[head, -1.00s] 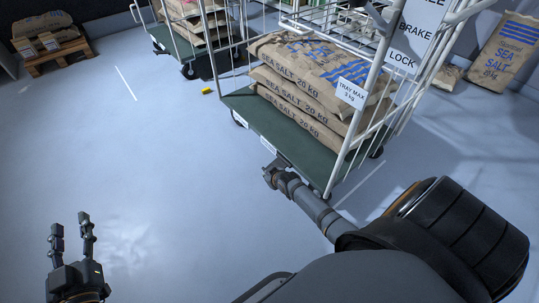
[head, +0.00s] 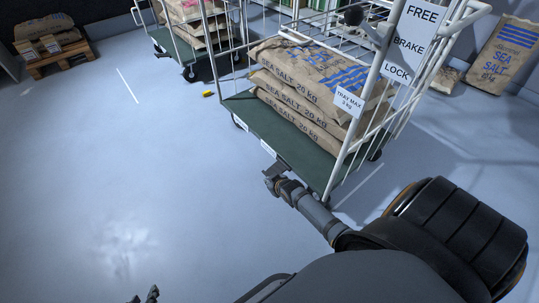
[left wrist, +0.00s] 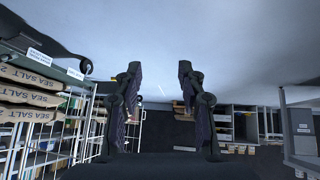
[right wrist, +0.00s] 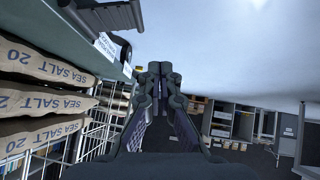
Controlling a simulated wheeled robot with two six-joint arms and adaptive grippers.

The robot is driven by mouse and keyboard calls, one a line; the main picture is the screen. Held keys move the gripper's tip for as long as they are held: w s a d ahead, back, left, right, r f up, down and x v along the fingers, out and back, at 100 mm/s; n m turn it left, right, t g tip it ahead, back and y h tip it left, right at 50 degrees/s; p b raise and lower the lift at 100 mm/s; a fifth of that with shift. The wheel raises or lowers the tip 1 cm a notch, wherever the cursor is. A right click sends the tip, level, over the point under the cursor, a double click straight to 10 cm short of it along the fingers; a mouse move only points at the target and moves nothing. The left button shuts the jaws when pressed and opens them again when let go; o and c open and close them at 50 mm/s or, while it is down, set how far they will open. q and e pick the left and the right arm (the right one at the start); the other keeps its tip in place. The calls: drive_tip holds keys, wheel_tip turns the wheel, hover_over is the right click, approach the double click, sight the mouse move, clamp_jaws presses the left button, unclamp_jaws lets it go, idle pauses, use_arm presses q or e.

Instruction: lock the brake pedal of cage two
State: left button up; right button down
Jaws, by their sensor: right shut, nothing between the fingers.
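The nearer wire cage trolley, with a green base (head: 258,122) and stacked salt sacks (head: 310,95), stands right of centre in the head view. A white FREE / BRAKE / LOCK sign (head: 408,42) hangs on its near side. My right gripper (head: 272,180) is shut and empty, low beside the base's near edge. In the right wrist view a dark part (right wrist: 105,17) shows under the base; I cannot tell whether it is the brake pedal. My left gripper (head: 147,295) is mostly below the head view; its fingers are apart and empty in the left wrist view (left wrist: 160,95).
A second cage trolley (head: 172,42) stands behind to the left. A small yellow object (head: 208,93) lies on the floor between them. A pallet (head: 55,58) with sacks is far left. Loose salt sacks (head: 500,55) lean at right. The left floor is clear.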

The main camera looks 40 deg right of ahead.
use_arm(q)
drive_tip(key=s+f, duration=0.1)
drive_tip(key=s+g, duration=0.1)
drive_tip(key=s, duration=0.1)
drive_tip(key=s+f+g, duration=0.1)
drive_tip(key=shift+s+d+f, duration=0.2)
drive_tip(key=shift+s+f, duration=0.1)
drive_tip(key=shift+f, duration=0.05)
use_arm(e)
drive_tip(key=shift+s+a+r, duration=0.1)
drive_tip(key=shift+s+r, duration=0.2)
drive_tip(key=shift+s, duration=0.05)
